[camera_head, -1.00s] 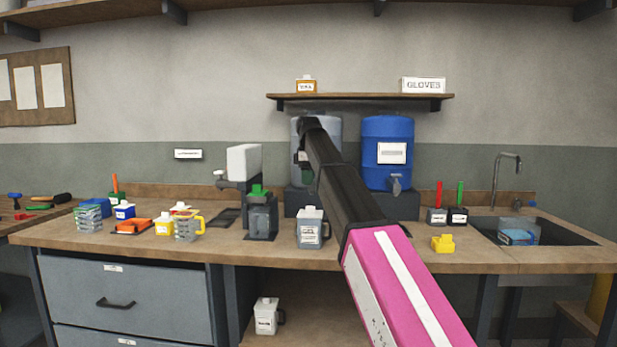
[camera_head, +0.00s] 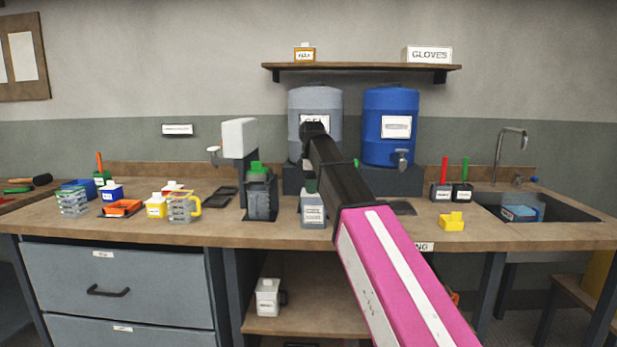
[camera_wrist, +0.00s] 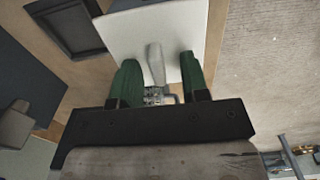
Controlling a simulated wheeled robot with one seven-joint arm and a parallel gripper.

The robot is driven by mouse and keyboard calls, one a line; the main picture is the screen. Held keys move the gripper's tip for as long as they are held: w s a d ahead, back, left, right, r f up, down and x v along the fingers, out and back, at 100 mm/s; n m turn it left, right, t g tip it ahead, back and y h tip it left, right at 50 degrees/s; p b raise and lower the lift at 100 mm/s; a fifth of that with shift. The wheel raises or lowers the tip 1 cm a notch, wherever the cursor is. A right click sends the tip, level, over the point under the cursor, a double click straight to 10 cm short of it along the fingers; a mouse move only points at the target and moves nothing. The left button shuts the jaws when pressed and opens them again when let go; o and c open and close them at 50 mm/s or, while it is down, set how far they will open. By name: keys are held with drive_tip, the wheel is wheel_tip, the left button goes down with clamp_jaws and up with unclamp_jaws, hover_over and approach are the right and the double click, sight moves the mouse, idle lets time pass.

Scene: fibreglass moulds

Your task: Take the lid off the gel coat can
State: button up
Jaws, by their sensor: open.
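The can (camera_head: 313,210), grey with a white label too small to read, stands upright on the bench in front of the grey drum. My gripper (camera_head: 312,186) is directly above it, with its green fingertips hiding the can's top in the head view. In the wrist view, my gripper (camera_wrist: 158,64) is open. Its two green fingers are on either side of a grey knob or handle (camera_wrist: 155,62) on a pale square top (camera_wrist: 130,35), which looks like the lid. I see a gap on each side of the knob. Whether the lid is seated is unclear.
A dark can with a green top (camera_head: 260,195) and a white-tank dispenser (camera_head: 240,140) stand to the left. The grey drum (camera_head: 300,100) and blue drum (camera_head: 388,125) are behind. A yellow block (camera_head: 451,221) lies to the right, before the sink (camera_head: 560,208).

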clamp_jaws()
drive_tip(key=shift+r, duration=2.5)
